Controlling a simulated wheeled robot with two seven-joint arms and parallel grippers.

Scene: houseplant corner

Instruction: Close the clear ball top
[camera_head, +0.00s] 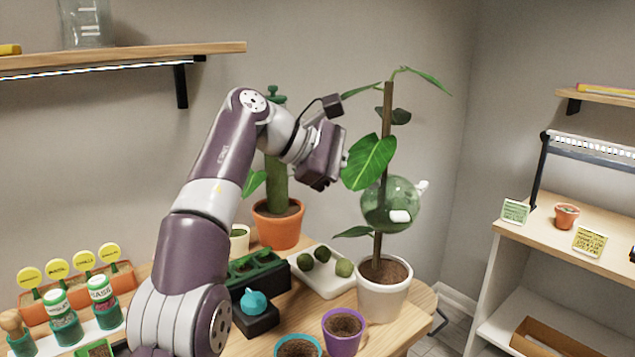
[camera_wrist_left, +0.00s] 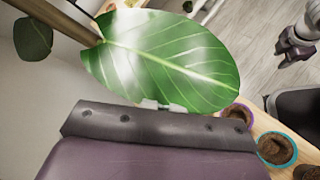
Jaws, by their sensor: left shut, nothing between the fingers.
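The clear ball (camera_head: 376,212) is a greenish see-through sphere around the plant's stem, above the white pot. A white tab sticks out at its right, and a white piece shows on its lower front. I cannot tell whether its top is fully down. My left gripper (camera_head: 344,160) is up and left of the ball, beside a big leaf (camera_head: 369,161), apart from the ball. Its fingertips (camera_wrist_left: 163,105) are shut and empty in the left wrist view, where the leaf (camera_wrist_left: 165,60) fills the middle. My right gripper (camera_wrist_left: 297,42) shows small there, its jaws unclear.
The white pot (camera_head: 382,299) stands at the table's right end. A cactus in an orange pot (camera_head: 279,228) is behind my left arm. A white tray (camera_head: 325,282) with several green balls and a purple pot (camera_head: 343,333) are nearby. A shelf unit (camera_head: 500,258) stands right.

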